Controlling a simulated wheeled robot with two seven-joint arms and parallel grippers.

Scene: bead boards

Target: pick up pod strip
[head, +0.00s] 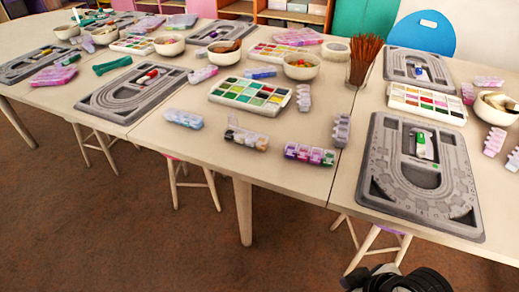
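Several pod strips of small lidded compartments lie on the tables. One with purple, red and green contents (310,154) lies near the front edge of the middle table. A strip with an open lid (247,138) and dark and tan contents lies to its left. A pale blue-green strip (184,119) lies further left. A greyish strip (341,130) stands near the seam between tables, and a pinkish one (304,98) lies behind it. My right gripper (396,279) shows only as a dark part at the bottom edge, below and apart from the table; its fingers are unclear. My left gripper is out of view.
Grey bead boards (374,199) lie on the tables. Paint-like bead trays (251,94), white bowls (301,67) and a glass of brown sticks (363,62) stand behind the strips. Stools (377,243) stand under the tables. The brown floor in front is clear.

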